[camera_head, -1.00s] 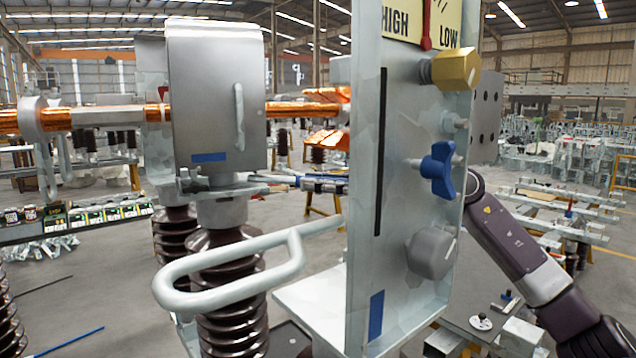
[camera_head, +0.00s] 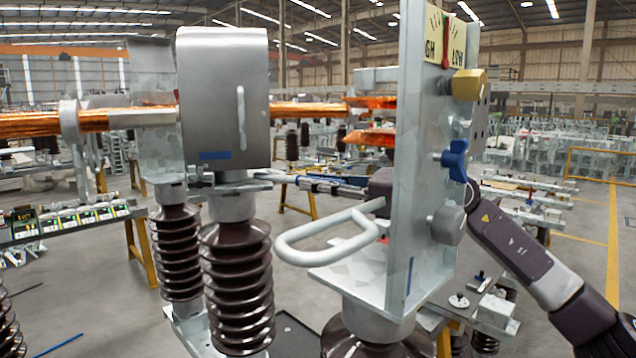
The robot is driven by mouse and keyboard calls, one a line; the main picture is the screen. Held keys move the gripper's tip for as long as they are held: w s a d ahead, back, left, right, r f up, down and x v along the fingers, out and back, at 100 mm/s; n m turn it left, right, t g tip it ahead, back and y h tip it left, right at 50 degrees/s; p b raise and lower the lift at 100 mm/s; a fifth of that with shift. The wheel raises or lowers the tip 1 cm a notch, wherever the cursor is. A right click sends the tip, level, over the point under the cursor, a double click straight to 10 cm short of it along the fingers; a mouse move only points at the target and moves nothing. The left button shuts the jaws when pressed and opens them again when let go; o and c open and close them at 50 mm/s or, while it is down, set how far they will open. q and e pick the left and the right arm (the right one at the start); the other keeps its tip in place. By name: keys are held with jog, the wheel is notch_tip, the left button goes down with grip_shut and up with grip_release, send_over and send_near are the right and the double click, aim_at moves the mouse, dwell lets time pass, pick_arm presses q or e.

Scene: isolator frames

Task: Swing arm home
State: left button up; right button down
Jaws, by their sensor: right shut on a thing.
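A thin grey arm (camera_head: 243,187), which I take for the swing arm, runs level below the grey metal box (camera_head: 222,95), on top of a brown ribbed insulator (camera_head: 236,275). My right arm comes in from the lower right and passes behind the upright grey panel (camera_head: 418,150), which hides part of the wrist. A copper tube (camera_head: 305,108) runs behind the box towards copper contacts (camera_head: 372,137). My left gripper is out of view.
The panel carries a blue knob (camera_head: 456,160), a gold knob (camera_head: 468,84) and a grey knob (camera_head: 447,225). A pale looped handle (camera_head: 325,235) juts left from it. A second insulator (camera_head: 177,250) stands at left. Open floor (camera_head: 90,290) lies at lower left.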

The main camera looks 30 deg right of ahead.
aim_at(339, 181)
jog(key=c, duration=1.9)
grip_release()
jog(key=shift+o, duration=0.4)
jog(key=shift+v, duration=2.3)
jog(key=shift+s+d, duration=0.25)
jog(key=shift+s, duration=0.4)
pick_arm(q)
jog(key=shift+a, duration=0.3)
pick_arm(e)
jog(key=shift+v, duration=0.8)
jog(key=shift+w+d, duration=0.1)
jog(key=shift+c, duration=0.4)
